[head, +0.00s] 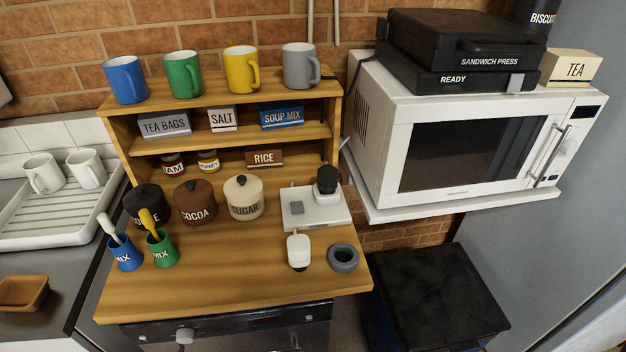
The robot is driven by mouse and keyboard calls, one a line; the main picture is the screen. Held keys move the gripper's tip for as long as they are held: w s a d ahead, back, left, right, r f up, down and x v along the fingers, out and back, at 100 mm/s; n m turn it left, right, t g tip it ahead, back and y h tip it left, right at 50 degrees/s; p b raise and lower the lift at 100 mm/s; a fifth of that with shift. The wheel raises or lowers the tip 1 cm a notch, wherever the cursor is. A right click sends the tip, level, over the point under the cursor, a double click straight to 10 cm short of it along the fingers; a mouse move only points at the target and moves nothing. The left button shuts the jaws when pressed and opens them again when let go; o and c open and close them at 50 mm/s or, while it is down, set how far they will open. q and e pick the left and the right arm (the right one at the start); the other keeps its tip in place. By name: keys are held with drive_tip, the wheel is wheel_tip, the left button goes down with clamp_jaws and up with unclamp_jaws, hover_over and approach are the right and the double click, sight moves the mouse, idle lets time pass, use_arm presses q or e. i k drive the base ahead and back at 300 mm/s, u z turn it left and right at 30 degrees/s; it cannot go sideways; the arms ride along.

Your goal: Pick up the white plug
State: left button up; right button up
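The white plug (299,251) lies on the wooden worktop near its front right, just in front of a white socket plate (313,220). The near end of the plug looks darker. Neither of my grippers is in view.
A dark grey ring (343,258) lies right of the white plug. Cocoa (195,202) and sugar (244,197) canisters stand to the left. The wooden shelf unit (215,97) rises behind; a white microwave (385,182) is at the right. The front worktop (225,285) is clear.

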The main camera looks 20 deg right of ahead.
sight(299, 245)
drive_tip(key=u, duration=2.1)
drive_tip(key=k, duration=1.05)
drive_tip(key=z, duration=0.9)
